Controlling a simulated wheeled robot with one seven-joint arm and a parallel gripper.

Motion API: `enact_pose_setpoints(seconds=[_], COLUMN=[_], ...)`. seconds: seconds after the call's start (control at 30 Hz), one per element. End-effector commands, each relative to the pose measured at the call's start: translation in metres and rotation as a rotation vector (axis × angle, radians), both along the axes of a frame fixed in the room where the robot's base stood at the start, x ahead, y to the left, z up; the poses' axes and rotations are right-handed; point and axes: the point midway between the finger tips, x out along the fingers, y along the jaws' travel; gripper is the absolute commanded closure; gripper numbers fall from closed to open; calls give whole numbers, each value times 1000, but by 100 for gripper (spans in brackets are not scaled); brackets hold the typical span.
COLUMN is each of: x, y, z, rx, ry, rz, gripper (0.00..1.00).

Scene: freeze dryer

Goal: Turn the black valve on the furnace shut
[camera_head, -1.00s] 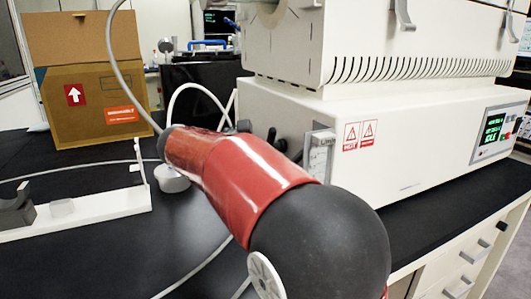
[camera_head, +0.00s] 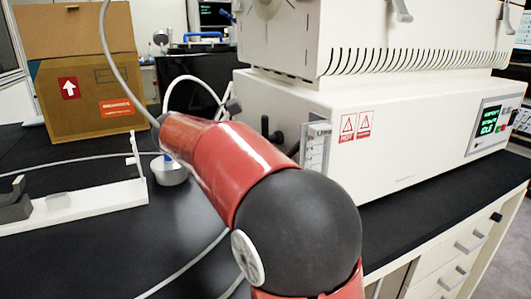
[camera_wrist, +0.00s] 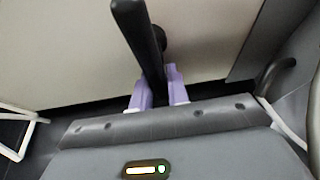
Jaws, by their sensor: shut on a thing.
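The furnace (camera_head: 400,135) is a big white cabinet on the black bench. In the wrist view, a long black valve handle (camera_wrist: 138,40) stands out in front of its pale wall, with a rounder black part behind it. My gripper (camera_wrist: 158,92), with purple fingertips, is shut on the near end of this handle, one finger on each side. In the head view, black fittings (camera_head: 265,127) show on the furnace's left side. My red and black arm hides the gripper there.
A cardboard box (camera_head: 85,100) stands at the back left. A white rack-like stand (camera_head: 85,202) lies on the bench at left. A small whitish dish-like thing (camera_head: 169,172) is beside my arm. Cables cross the bench. Drawers (camera_head: 465,245) are below the furnace.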

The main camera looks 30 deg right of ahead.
Motion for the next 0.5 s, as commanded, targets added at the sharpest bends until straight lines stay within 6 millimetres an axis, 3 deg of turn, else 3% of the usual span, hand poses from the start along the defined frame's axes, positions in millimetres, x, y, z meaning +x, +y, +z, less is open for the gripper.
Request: enact_pose_setpoints(seconds=[0.23,0.27,0.3,0.4,0.5], x=[0,0,0,0,0], y=[0,0,0,0,0], z=[-2,-2,-2,-1,-1], rx=[2,1,1,1,1], ry=[5,5,4,4,1], rz=[-1,-1,0,-1,-1], gripper=[100,80,74,62,62])
